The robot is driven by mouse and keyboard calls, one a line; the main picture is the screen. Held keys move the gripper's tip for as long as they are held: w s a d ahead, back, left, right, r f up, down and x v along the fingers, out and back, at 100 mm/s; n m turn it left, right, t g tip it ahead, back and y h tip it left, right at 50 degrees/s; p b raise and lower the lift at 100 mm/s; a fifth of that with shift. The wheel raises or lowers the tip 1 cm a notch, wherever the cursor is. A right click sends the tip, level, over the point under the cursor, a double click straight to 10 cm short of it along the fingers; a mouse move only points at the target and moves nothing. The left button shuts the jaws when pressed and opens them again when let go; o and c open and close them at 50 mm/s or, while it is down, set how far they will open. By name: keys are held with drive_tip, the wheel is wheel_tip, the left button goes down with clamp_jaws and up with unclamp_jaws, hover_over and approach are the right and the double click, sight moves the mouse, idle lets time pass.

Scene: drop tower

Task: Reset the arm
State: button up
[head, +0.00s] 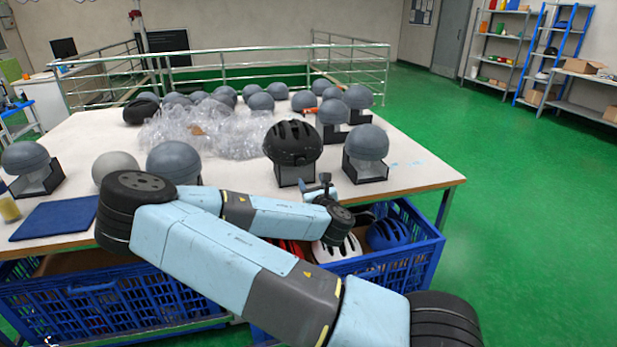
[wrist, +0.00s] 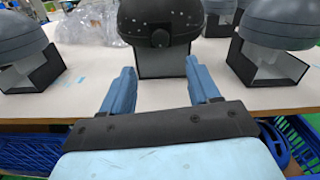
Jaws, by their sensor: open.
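My gripper (head: 322,188) is in front of the table, near its front edge. In the wrist view my gripper (wrist: 160,88) is open, with two blue fingers apart and nothing between them. A black helmet (head: 292,143) sits on a black stand just beyond the fingers; it also shows at the top of the wrist view (wrist: 160,18). My arm stretches across the front of the head view and hides part of the table edge and crates.
The white table (head: 420,175) holds several grey domes on stands, such as one at right (head: 366,142), and clear plastic wrap (head: 205,130). Blue crates (head: 420,250) with helmets sit below the front edge. A metal railing (head: 250,65) stands behind. Green floor at right is clear.

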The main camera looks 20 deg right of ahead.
drive_tip(key=shift+s, duration=0.7)
drive_tip(key=shift+d, duration=0.1)
